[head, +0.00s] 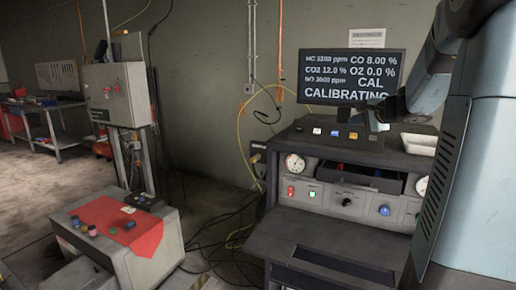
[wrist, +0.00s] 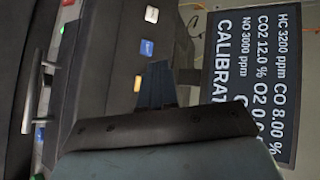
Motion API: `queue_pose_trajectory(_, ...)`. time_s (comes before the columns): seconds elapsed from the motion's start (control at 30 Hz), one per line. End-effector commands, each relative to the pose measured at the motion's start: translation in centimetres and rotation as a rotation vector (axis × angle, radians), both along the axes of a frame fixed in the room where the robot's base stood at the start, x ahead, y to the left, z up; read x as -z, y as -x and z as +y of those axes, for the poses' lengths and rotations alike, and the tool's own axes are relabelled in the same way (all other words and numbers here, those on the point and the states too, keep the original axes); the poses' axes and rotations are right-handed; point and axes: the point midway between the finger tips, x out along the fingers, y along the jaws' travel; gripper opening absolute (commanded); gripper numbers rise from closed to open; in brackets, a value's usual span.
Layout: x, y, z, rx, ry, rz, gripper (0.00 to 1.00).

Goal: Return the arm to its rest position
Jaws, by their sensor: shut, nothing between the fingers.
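My arm reaches in from the right edge of the head view, with its blue-grey links in front of the monitor's right side and the bench. My gripper (head: 376,121) is above the bench top, just below the monitor (head: 355,78). In the wrist view, my gripper (wrist: 157,84) shows as dark blue fingers beyond a dark housing. The fingers are shut with nothing between them. The monitor, also in the wrist view (wrist: 245,75), reads CALIBRATING and gas values.
The grey analyser bench (head: 345,215) has gauges, buttons and an open drawer (head: 360,178). Coloured buttons line its top; a white tray (head: 420,143) sits at right. A cabinet with a red cloth (head: 118,222) stands left. Cables (head: 225,235) lie between them.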

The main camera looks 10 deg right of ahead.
Motion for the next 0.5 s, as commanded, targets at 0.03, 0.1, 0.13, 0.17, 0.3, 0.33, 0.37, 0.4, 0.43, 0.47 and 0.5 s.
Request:
queue_pose_trajectory(0.03,-0.2,0.5,1.1,-0.025,0.015,0.004,0.00)
queue_pose_trajectory(0.1,-0.3,1.5,3.0,-0.077,0.050,0.018,0.00)
queue_pose_trajectory(0.13,-0.4,2.2,4.1,-0.105,0.071,0.027,0.00)
queue_pose_trajectory(0.17,-0.3,2.9,5.3,-0.137,0.096,0.037,0.00)
queue_pose_trajectory(0.3,0.0,7.1,10.9,-0.303,0.230,0.089,0.00)
queue_pose_trajectory(0.33,0.2,8.2,11.9,-0.338,0.263,0.100,0.00)
queue_pose_trajectory(0.37,0.4,9.1,12.9,-0.372,0.295,0.110,0.00)
queue_pose_trajectory(0.4,0.7,10.5,14.1,-0.416,0.338,0.126,0.00)
queue_pose_trajectory(0.43,0.9,11.6,15.0,-0.448,0.370,0.137,0.00)
queue_pose_trajectory(0.47,1.2,12.6,15.8,-0.479,0.405,0.147,0.00)
queue_pose_trajectory(0.5,1.5,14.1,16.7,-0.519,0.451,0.161,0.00)
